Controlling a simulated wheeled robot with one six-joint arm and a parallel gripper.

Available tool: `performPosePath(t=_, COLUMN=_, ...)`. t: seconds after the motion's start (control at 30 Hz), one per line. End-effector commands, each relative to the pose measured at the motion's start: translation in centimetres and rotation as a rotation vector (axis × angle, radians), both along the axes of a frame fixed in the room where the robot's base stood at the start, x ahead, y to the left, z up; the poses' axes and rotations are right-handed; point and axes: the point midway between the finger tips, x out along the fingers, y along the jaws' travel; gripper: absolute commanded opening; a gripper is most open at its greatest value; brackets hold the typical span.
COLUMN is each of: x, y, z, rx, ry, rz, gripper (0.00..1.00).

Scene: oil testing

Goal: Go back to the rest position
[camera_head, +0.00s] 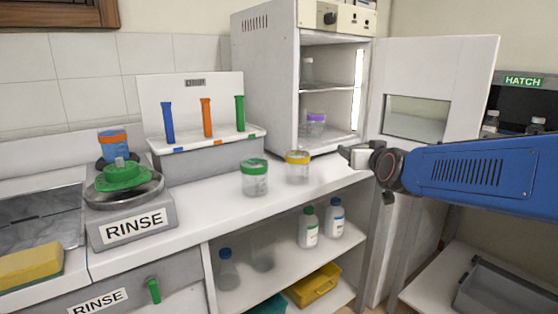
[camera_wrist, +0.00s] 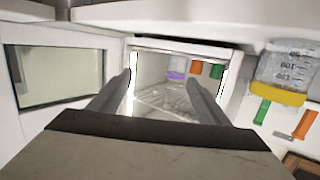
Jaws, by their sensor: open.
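My blue arm reaches in from the right of the head view. My gripper (camera_head: 352,154) is at its left end, above the worktop and in front of the open white cabinet (camera_head: 262,75). In the wrist view my gripper (camera_wrist: 158,88) has its two fingers apart with nothing held between them. The cabinet's inside shows beyond the fingers. A jar with a purple lid (camera_head: 316,124) stands inside the cabinet; its purple lid (camera_wrist: 176,76) also shows in the wrist view. A jar with a yellow lid (camera_head: 297,166) stands on the worktop, left of my gripper and apart from it.
The cabinet door (camera_head: 437,88) is open, close behind my arm. A green-lidded jar (camera_head: 254,178) stands on the worktop. A rack (camera_head: 207,139) with blue, orange and green tubes stands farther left. Bottles (camera_head: 308,228) stand on the shelf below. A grey tray (camera_head: 508,289) is at lower right.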

Motion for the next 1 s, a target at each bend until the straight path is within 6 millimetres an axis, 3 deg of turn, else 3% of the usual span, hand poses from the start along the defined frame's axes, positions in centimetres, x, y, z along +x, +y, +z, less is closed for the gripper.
performPosePath(t=0.27, x=-6.0, y=-0.3, z=-4.1, rx=0.000, ry=0.182, rz=0.044, gripper=0.70)
performPosePath(t=0.47, x=-14.4, y=-1.3, z=-9.8, rx=-0.009, ry=0.421, rz=0.065, gripper=0.70)
performPosePath(t=0.8, x=-31.0, y=-4.4, z=-19.7, rx=-0.028, ry=0.848, rz=0.007, gripper=0.70)
performPosePath(t=0.9, x=-34.4, y=-5.1, z=-21.4, rx=-0.032, ry=0.933, rz=-0.017, gripper=0.70)
performPosePath(t=1.0, x=-36.6, y=-5.6, z=-22.5, rx=-0.034, ry=0.986, rz=-0.035, gripper=0.70)
